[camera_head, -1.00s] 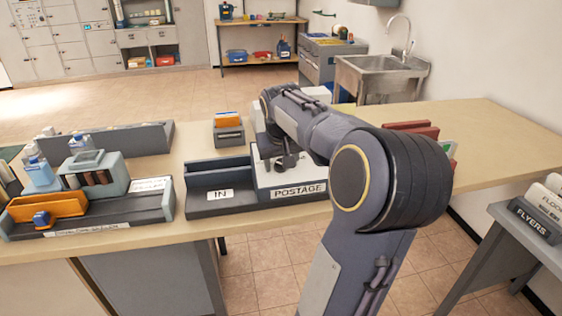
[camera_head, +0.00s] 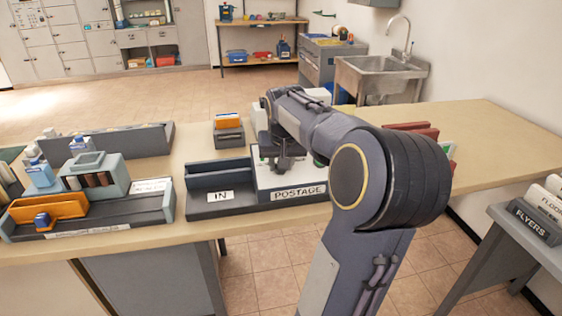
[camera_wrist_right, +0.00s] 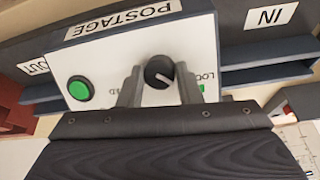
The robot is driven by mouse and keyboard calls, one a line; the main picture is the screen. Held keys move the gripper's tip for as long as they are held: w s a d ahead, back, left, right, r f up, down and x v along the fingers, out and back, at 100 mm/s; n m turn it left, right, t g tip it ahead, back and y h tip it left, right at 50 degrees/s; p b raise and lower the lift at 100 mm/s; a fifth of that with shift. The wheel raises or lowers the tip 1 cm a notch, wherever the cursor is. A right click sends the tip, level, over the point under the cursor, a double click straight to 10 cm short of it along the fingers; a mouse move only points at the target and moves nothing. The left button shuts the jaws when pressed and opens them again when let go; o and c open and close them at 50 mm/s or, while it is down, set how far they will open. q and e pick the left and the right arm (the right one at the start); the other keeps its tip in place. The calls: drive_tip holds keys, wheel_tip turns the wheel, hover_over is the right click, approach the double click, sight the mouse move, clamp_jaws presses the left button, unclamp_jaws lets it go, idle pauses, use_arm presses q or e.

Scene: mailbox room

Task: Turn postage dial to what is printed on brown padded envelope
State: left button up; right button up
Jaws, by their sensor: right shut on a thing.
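The postage machine (camera_head: 290,182) is a white box with a POSTAGE label on its front, standing on the counter. In the right wrist view its face shows a round black dial (camera_wrist_right: 159,71) with a pale pointer line and a green button (camera_wrist_right: 79,90). My right gripper (camera_wrist_right: 159,82) reaches down over this face, its fingers on both sides of the dial and shut on it. In the head view my right gripper (camera_head: 284,160) is partly hidden by my arm. The marks around the dial are mostly covered. I cannot make out a brown padded envelope. My left gripper is out of view.
A dark IN tray (camera_head: 220,196) adjoins the machine on the left. An OUT tray (camera_wrist_right: 35,68) is on its other side. A small holder with orange cards (camera_head: 228,129) stands behind. An orange bin (camera_head: 60,205) stands far left. The counter's right end (camera_head: 490,130) is clear.

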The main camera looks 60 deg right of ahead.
drive_tip(key=m+t+p, duration=0.1)
drive_tip(key=m, duration=0.5)
drive_tip(key=shift+s+d+r+y, duration=0.1)
drive_tip(key=shift+y, duration=0.3)
drive_tip(key=m+t+p, duration=0.1)
drive_tip(key=m+p, duration=0.1)
drive_tip(key=m, duration=0.3)
drive_tip(key=shift+s, duration=0.1)
drive_tip(key=m+t+p, duration=0.1)
drive_tip(key=m, duration=0.3)
drive_tip(key=shift+m+p, duration=0.3)
drive_tip(key=shift+p, duration=0.1)
drive_tip(key=m+t+p, duration=0.1)
drive_tip(key=m+p, duration=0.2)
drive_tip(key=m, duration=0.2)
drive_tip(key=shift+s+h, duration=0.1)
drive_tip(key=shift+h, duration=0.2)
drive_tip(key=shift+f+m, duration=0.2)
drive_tip(key=shift+m, duration=0.1)
drive_tip(key=o, duration=1)
drive_tip(key=shift+c, duration=0.2)
